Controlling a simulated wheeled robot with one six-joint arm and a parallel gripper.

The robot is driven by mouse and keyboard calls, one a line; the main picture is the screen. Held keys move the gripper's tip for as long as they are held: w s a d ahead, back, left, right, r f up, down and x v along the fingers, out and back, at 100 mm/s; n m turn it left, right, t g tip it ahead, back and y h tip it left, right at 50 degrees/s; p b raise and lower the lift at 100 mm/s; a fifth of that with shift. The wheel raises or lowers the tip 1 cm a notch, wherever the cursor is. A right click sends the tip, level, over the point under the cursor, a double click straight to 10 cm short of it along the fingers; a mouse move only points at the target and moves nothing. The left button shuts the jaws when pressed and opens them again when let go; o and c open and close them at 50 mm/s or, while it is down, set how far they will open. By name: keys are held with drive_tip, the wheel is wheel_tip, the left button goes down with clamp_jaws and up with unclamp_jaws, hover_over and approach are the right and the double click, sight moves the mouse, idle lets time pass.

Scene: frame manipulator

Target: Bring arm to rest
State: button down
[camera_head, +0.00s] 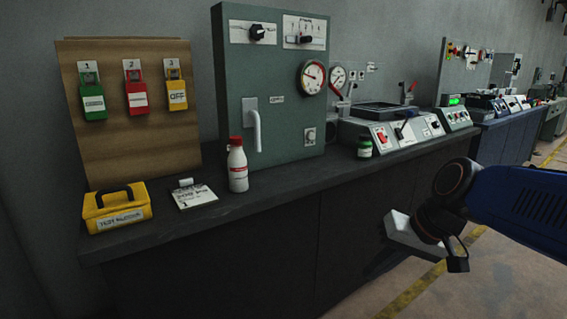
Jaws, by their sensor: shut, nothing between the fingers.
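My arm comes in from the right edge, blue with a dark wrist. My gripper (412,236) is at its end, a pale block below the wrist, in front of the dark bench front at the lower right. It is shut and holds nothing. It is apart from the bench and touches none of the things on it. Its fingertips are hard to make out at this angle.
A padlock board (128,140) and green cabinet (272,125) stand behind. Floor (470,280) is clear at lower right.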

drive_tip(key=s+d+f+t+h, duration=0.1)
drive_tip(key=s+d+f+h, duration=0.3)
drive_tip(key=s+d, duration=0.5)
wheel_tip(320, 180, down, 2)
drive_tip(key=shift+s+d+f+n+h, duration=0.15)
drive_tip(key=shift+s+d+n+h, duration=0.15)
drive_tip(key=shift+s, duration=0.35)
